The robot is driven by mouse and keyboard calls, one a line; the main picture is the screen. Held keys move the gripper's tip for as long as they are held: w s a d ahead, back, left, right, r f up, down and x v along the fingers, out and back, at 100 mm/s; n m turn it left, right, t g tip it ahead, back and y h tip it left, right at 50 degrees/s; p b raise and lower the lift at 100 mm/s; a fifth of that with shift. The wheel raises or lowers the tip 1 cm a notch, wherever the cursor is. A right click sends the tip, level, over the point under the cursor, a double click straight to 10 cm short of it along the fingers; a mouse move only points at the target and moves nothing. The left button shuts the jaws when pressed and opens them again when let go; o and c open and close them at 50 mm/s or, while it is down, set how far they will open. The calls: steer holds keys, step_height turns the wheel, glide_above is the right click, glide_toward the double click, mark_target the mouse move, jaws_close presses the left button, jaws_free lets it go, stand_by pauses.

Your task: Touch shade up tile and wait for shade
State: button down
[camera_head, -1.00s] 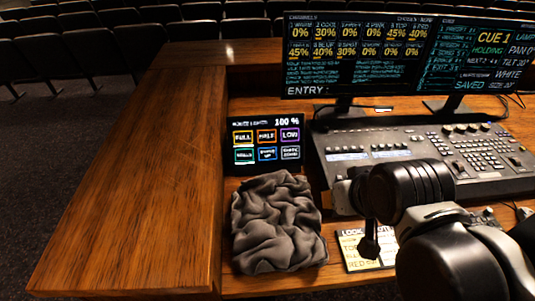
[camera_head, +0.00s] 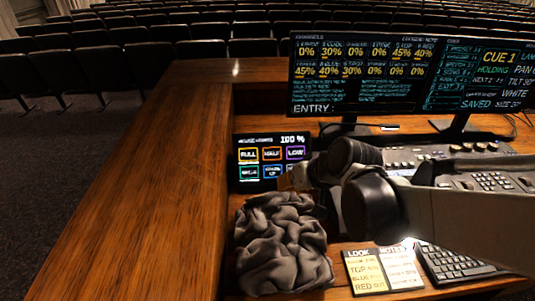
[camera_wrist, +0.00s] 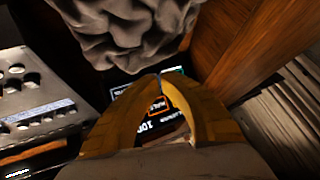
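A black tablet screen (camera_head: 237,152) stands on the desk behind a crumpled grey cloth and reads 100 %. Its top row shows FULL, HALF and LOW tiles. In the lower row, the blue-edged tile (camera_head: 272,172) in the middle appears to be shade up; its small text is blurred. My gripper (camera_head: 288,180) is at the tablet's lower right and hides the lower right tile. In the wrist view, the yellowish fingertips of my gripper (camera_wrist: 161,79) meet, with nothing seen between them. They overlap the screen (camera_wrist: 150,105); I cannot tell whether they touch it.
The grey cloth (camera_head: 280,245) is heaped just in front of the tablet. A lighting console (camera_head: 400,158) and a large monitor (camera_head: 370,75) are to the right. A notes card (camera_head: 370,270) and keyboard (camera_head: 455,262) lie in front. The wooden ledge (camera_head: 150,190) at left is clear.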

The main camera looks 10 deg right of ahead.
steer(key=shift+n+y, duration=0.3)
steer(key=shift+y, duration=0.4)
steer(key=x, duration=0.4)
steer(key=w+x, duration=0.1)
steer(key=x, duration=0.1)
steer(key=shift+a+r, duration=0.15)
steer(key=shift+r, duration=0.1)
steer(key=shift+w, duration=0.1)
steer(key=b, duration=0.3)
glide_toward(265, 177)
steer(key=a+f, duration=0.1)
steer(key=w+a+f, duration=0.1)
steer(key=a+f, duration=0.1)
steer(key=shift+w+f, duration=0.25)
steer(key=shift+f, duration=0.05)
steer(key=shift+w+f, duration=0.4)
steer(key=shift+w, duration=0.3)
steer(key=shift+w, duration=0.1)
steer(key=shift+w+f, duration=0.2)
steer(key=shift+w, duration=0.05)
